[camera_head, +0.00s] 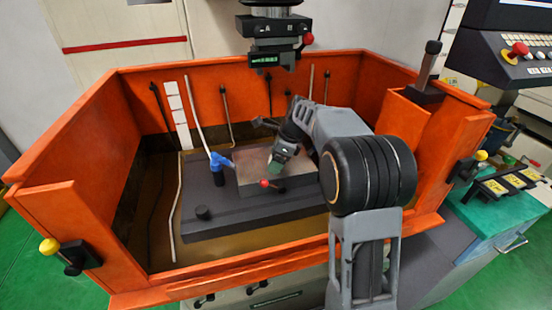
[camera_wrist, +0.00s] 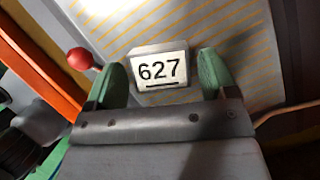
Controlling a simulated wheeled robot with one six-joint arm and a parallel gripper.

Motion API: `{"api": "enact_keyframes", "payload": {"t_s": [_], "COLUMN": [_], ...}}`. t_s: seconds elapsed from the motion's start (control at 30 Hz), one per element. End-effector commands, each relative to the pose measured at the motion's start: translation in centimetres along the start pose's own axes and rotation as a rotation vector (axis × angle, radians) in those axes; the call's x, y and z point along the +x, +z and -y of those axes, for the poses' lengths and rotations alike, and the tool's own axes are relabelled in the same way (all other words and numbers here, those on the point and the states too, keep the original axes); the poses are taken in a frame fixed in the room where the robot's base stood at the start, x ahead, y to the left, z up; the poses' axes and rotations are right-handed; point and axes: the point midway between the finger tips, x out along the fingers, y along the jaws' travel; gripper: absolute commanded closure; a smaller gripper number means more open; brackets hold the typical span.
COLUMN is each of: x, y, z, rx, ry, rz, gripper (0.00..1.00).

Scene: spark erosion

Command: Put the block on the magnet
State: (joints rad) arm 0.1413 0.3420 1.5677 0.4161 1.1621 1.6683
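In the head view the magnet (camera_head: 302,184) is a grey block with a red-knobbed lever (camera_head: 265,184). My gripper (camera_head: 278,160) is low over its top there; the block cannot be made out.
The magnet stands on a dark slab (camera_head: 225,220) inside an orange-walled tank (camera_head: 85,145). A blue nozzle (camera_head: 218,162) stands just left of the magnet. A machine head (camera_head: 275,45) hangs above.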

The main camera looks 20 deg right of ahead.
Motion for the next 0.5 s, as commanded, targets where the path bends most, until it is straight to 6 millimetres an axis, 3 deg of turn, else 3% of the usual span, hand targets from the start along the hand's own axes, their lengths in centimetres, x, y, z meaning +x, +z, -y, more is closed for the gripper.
{"api": "enact_keyframes", "payload": {"t_s": [0.33,0.5], "x": [-0.3,-2.4], "y": [0.1,0.1], "z": [0.0,0.1], "rx": [0.000,0.000], "ry": [0.000,-0.004], "rz": [0.000,0.001], "gripper": [0.16,0.16]}}
